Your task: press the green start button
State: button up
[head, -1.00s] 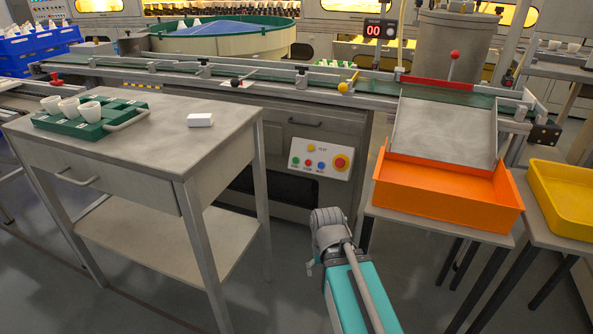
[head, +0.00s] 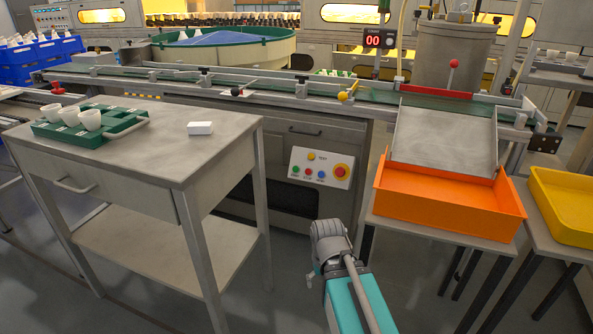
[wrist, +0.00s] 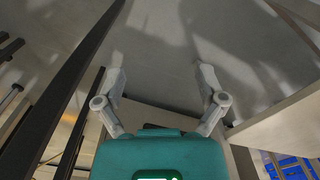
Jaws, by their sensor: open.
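The green start button (head: 295,169) is the small leftmost button in the lower row of a white control panel (head: 331,183) on the front of the machine cabinet. My gripper (wrist: 161,82) shows in the wrist view with its two fingers spread wide and nothing between them. Grey floor lies beyond the fingers. In the head view my arm is low in front of the cabinet, below and a little right of the panel, and largely hides the gripper. The gripper is apart from the button, which I cannot make out in the wrist view.
Next to the green button are red (head: 308,171), blue (head: 322,173) and yellow (head: 311,157) buttons and a large red knob (head: 341,172). A metal table (head: 165,160) stands left. An orange bin (head: 448,205) on a stand is close right. Floor between them is open.

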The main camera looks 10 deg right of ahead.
grip_shut()
dwell(1.4)
